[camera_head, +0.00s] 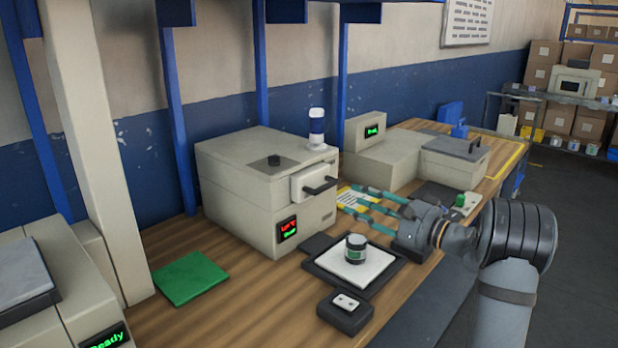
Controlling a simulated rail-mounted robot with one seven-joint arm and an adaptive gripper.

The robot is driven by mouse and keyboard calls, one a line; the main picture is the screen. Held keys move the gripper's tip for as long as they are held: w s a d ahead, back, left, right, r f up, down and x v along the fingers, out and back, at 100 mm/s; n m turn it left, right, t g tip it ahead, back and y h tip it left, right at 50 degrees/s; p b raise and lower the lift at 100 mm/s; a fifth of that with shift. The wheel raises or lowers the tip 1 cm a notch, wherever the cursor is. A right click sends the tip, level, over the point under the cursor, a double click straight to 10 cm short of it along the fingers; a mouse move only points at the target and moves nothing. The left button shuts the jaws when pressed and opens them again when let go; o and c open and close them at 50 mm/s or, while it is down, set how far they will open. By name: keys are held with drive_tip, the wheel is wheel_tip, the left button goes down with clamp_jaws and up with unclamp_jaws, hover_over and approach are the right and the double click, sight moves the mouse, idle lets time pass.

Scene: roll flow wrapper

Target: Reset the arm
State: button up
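My arm reaches in from the right, over the bench's front edge. My gripper (358,199) points left, with its greenish fingers spread apart and nothing seen between them. It is above the bench, in front of a large beige machine (237,202) with a handle and a small red and green display. A yellow and white printed sheet (350,200) shows behind the fingers. A small dark jar with a pale lid (355,248) stands upright on a white plate in a black tray (320,272), below and apart from the fingers.
A black box with two buttons (345,311) sits at the front edge. A green mat (190,278) lies left. Another beige machine (385,160) stands behind. Blue posts rise along the wall.

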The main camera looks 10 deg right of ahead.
sight(328, 189)
drive_tip(key=x, duration=1.1)
drive_tip(key=shift+f, duration=0.1)
drive_tip(key=shift+d, duration=0.1)
drive_tip(key=shift+v, duration=0.75)
